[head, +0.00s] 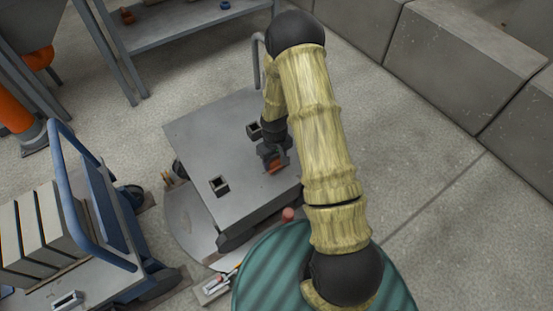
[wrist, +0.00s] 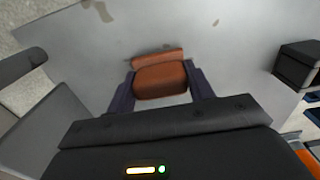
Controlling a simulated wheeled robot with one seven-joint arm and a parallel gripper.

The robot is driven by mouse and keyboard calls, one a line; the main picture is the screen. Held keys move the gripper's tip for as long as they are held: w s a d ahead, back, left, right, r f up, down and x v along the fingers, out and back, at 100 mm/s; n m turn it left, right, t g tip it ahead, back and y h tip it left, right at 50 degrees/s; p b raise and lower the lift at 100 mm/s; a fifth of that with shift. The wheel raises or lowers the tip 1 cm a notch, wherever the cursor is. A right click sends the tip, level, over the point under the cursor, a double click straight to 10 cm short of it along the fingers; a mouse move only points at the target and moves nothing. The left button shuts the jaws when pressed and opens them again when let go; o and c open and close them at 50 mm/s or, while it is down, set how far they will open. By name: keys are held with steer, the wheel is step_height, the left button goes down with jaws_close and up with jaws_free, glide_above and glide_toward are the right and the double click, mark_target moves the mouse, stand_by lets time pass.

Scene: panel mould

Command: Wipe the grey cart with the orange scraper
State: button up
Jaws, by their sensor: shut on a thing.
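The grey cart (head: 205,135) stands in the middle of the head view, with a flat top and a bent handle at its far end. Its top also fills much of the wrist view (wrist: 230,50), where a brown stain (wrist: 103,11) shows at the upper left and a smaller mark (wrist: 215,22) near the top. My gripper (head: 273,160) is over the right part of the cart top. In the wrist view my gripper (wrist: 160,85) is shut on the orange scraper (wrist: 160,78). The scraper is low over the top; I cannot tell whether it touches.
Two small dark open boxes, one nearer (head: 219,185) and one farther (head: 254,129), stand on the cart top. A blue-handled cart (head: 75,215) with grey slabs is at the left. Concrete blocks (head: 465,65) line the right. A grey shelf (head: 180,30) stands behind.

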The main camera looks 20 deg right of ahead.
steer(key=shift+w+d+r+p, duration=0.1)
steer(key=shift+d+r+p, duration=0.1)
steer(key=shift+r+p, duration=0.75)
step_height(320, 180, up, 5)
steer(key=p, duration=0.3)
steer(key=shift+a+f, duration=0.1)
steer(key=shift+a, duration=0.05)
step_height(320, 180, up, 9)
steer(key=w+m, duration=0.2)
steer(key=m, duration=0.1)
steer(key=shift+r+m, duration=0.2)
steer(key=shift+m, duration=0.1)
steer(key=shift+w, duration=0.15)
